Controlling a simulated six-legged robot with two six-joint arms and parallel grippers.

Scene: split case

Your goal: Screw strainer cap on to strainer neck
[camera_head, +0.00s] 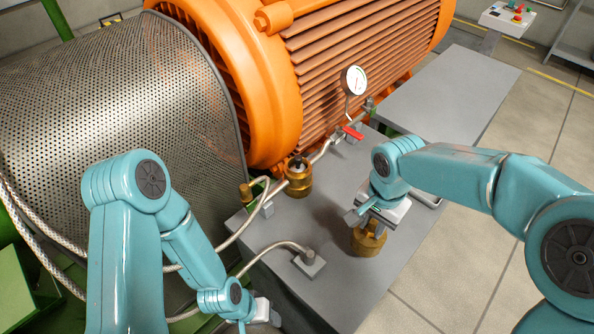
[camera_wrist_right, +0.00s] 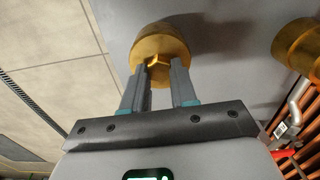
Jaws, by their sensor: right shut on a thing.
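The brass strainer cap (camera_head: 368,241) is a round disc with a hex boss on top, on or just above the right part of the grey bench top. My right gripper (camera_head: 366,214) points down over it, shut on the hex. The right wrist view shows the cap (camera_wrist_right: 151,42) with its hex between the two fingers (camera_wrist_right: 164,68). The brass strainer neck (camera_head: 298,183) stands upright farther back and left, with a pale and dark part at its top. A brass body at the right edge of the wrist view (camera_wrist_right: 302,45) appears to be this neck. My left gripper (camera_head: 262,313) is low in the head view, its fingers unclear.
A gauge (camera_head: 354,81) and a red-handled valve (camera_head: 352,132) stand behind the neck. Braided hoses and a hose fitting (camera_head: 310,260) lie left of the cap. The orange motor (camera_head: 350,50) and perforated guard (camera_head: 120,90) bound the back and left. Bench between cap and neck looks clear.

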